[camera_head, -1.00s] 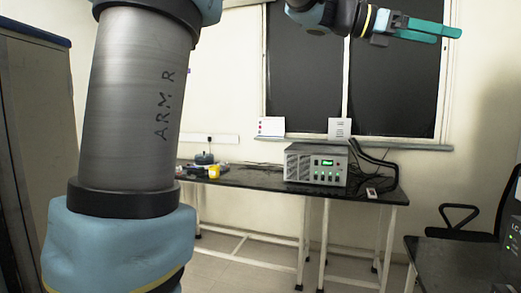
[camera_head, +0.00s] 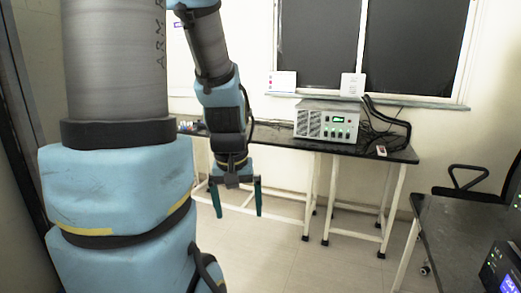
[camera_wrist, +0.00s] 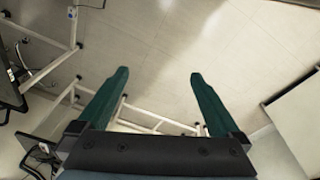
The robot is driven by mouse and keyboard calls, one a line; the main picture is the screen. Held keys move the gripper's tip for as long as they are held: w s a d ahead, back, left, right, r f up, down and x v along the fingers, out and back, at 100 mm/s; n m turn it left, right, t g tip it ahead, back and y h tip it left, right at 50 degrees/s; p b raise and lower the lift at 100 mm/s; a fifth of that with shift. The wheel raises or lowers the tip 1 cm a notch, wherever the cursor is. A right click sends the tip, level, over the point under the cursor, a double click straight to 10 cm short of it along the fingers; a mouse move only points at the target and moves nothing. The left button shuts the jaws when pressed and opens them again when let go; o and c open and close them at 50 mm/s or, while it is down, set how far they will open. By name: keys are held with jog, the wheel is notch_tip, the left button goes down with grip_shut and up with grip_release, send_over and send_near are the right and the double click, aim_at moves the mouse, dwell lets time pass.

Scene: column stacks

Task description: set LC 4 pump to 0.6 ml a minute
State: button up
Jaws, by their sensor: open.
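My gripper (camera_head: 238,214) hangs pointing down in front of the back table in the head view. Its two green fingers are apart, with nothing between them. The wrist view also shows the open fingers (camera_wrist: 160,73) above bare floor. A dark instrument (camera_head: 502,271) with a lit blue display is cut off at the lower right of the head view. It may be the LC 4 pump, but no full label is readable now. My gripper is well to the left of it and touches nothing.
The floor (camera_head: 335,262) between is clear.

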jog(key=shift+s+a+f+m, duration=0.55)
jog(key=shift+s+a+m, duration=0.15)
jog(key=shift+s+a, duration=0.1)
jog(key=shift+w, duration=0.1)
grip_shut()
dwell(1.0)
